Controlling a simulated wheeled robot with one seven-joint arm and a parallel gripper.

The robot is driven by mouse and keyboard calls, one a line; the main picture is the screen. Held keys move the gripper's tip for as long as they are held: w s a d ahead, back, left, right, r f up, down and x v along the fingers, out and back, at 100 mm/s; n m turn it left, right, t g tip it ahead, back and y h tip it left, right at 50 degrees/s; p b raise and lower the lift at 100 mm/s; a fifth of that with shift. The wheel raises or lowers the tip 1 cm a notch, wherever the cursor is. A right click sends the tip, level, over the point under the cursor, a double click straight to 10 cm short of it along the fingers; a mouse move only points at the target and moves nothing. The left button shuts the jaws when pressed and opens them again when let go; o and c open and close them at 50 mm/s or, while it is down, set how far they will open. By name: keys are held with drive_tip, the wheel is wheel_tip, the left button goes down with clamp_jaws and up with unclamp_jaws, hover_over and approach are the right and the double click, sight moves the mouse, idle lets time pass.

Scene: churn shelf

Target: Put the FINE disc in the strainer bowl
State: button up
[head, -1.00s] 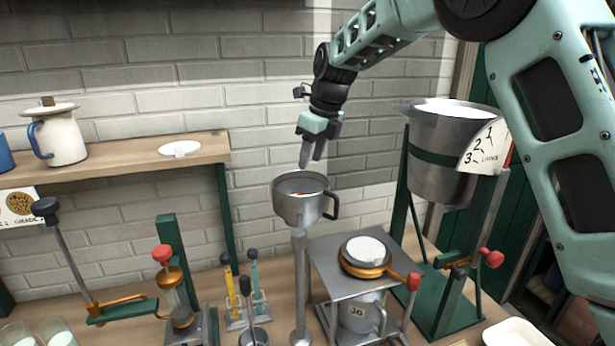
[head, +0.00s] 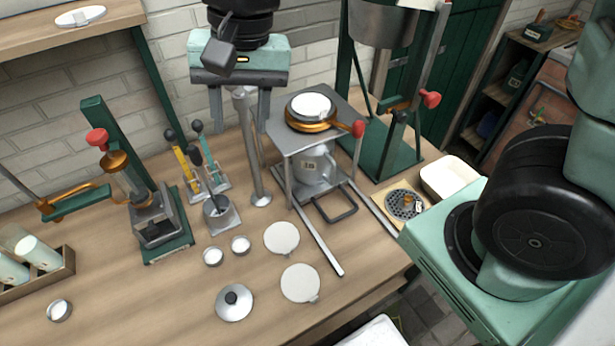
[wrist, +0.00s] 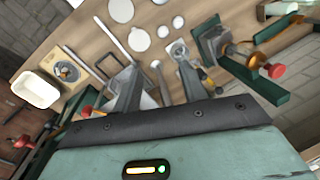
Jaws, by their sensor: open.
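Two pale flat discs with small tabs (head: 281,238) (head: 300,283) lie on the bench; another (head: 80,16) lies on the wall shelf. I read no FINE label on any of them. A copper-rimmed bowl with a red-tipped handle (head: 318,126) sits on the metal stand with a pale round piece inside; it looks like the strainer bowl, though I see no label. My gripper (head: 241,122) is open and empty, fingers down, left of the stand. In the wrist view my gripper (wrist: 160,78) shows spread fingers, with the bench discs (wrist: 140,39) beyond.
A steel post (head: 252,150) stands close to my gripper. A perforated plate with a knob (head: 404,204) lies by a white tray (head: 450,178) at right. A lever press (head: 150,200), small cups and a knobbed lid (head: 233,302) occupy the bench. The front middle has some clear wood.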

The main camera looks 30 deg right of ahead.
drive_tip(key=s+d+f+n, duration=0.1)
drive_tip(key=s+f+n, duration=0.1)
drive_tip(key=s+n, duration=0.3)
drive_tip(key=s+d+f+n+h, duration=0.1)
drive_tip(key=s+d+f+n, duration=0.1)
drive_tip(key=s+n, duration=0.4)
drive_tip(key=shift+s+f+n, duration=0.15)
drive_tip(key=shift+s+n, duration=0.15)
drive_tip(key=shift+s, duration=0.75)
wheel_tip(320, 180, down, 5)
drive_tip(key=b, duration=0.5)
drive_tip(key=shift+f, duration=0.15)
